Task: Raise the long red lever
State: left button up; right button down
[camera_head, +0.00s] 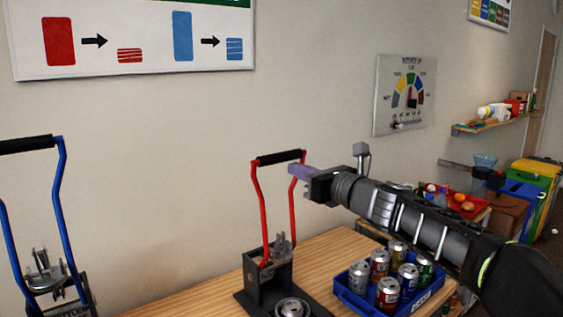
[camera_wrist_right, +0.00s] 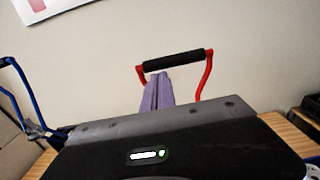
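The long red lever (camera_head: 264,213) stands upright on a dark can crusher (camera_head: 268,285) on the wooden table, with a black grip (camera_head: 279,158) across its top. A can lies at the crusher's base. My right gripper (camera_head: 297,171) comes in from the right, with purple fingers close to the right end of the grip. In the right wrist view, the fingers (camera_wrist_right: 157,90) are together, just below the black grip (camera_wrist_right: 174,61) and between the red arms. I see nothing held between them; whether they touch the lever I cannot tell. My left gripper is not in view.
A blue-handled crusher (camera_head: 62,200) stands at the left. A blue tray (camera_head: 351,299) of several cans sits right of the red-levered crusher, below my right arm. A red tray (camera_head: 470,208) and bins (camera_head: 540,180) are farther right. The wall behind carries a dial board (camera_head: 404,95).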

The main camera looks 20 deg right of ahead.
aim_at(274, 160)
jog(key=p+x, duration=0.1)
jog(key=x, duration=0.5)
jog(key=shift+w+a, duration=0.1)
jog(key=shift+w, duration=0.25)
